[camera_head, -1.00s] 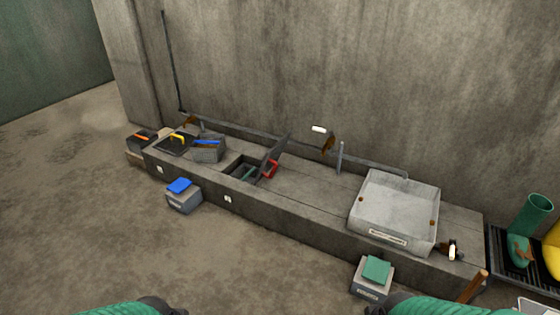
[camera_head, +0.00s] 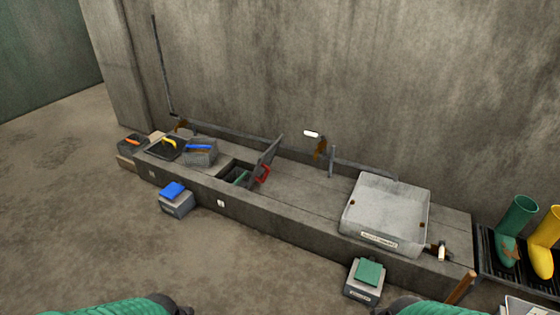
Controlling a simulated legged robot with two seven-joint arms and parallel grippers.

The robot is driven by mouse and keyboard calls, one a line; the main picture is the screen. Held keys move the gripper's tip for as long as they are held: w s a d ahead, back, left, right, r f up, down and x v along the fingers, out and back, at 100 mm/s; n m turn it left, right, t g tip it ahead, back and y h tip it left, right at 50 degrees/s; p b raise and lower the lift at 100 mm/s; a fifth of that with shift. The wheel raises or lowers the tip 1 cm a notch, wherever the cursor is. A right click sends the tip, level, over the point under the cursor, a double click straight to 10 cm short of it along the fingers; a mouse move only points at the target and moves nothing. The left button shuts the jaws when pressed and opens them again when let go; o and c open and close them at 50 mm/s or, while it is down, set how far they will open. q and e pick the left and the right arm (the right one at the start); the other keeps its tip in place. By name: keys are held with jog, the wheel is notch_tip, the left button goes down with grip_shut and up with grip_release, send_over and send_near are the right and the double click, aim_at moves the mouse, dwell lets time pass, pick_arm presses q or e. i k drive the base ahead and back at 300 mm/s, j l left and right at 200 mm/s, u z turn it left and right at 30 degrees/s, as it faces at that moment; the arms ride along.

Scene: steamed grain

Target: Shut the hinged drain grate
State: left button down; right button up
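The hinged drain grate (camera_head: 266,151) is a dark panel standing tilted up from the long concrete bench. It leans up at the right side of a dark square opening (camera_head: 236,172). A red part (camera_head: 263,174) shows at its lower right, and something green (camera_head: 241,177) lies inside the opening. My two green-sleeved arms show only at the bottom edge, left and right, far from the grate. Neither gripper's fingers are in view.
The concrete bench (camera_head: 290,199) runs along the wall. Boots (camera_head: 517,222) stand at the right.

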aim_at(264, 162)
jog(key=i+j+z, duration=0.1)
jog(key=z, duration=0.25)
jog(key=i+j+z, duration=0.2)
jog(key=z, duration=0.2)
jog(key=i+j+z, duration=0.2)
jog(key=z, duration=0.15)
jog(key=i+j, duration=0.15)
jog(key=j, duration=0.15)
jog(key=i+j+z, duration=0.1)
jog(key=i+j, duration=0.25)
jog(key=j, duration=0.3)
jog(key=i+j+z, duration=0.15)
jog(key=j, duration=0.15)
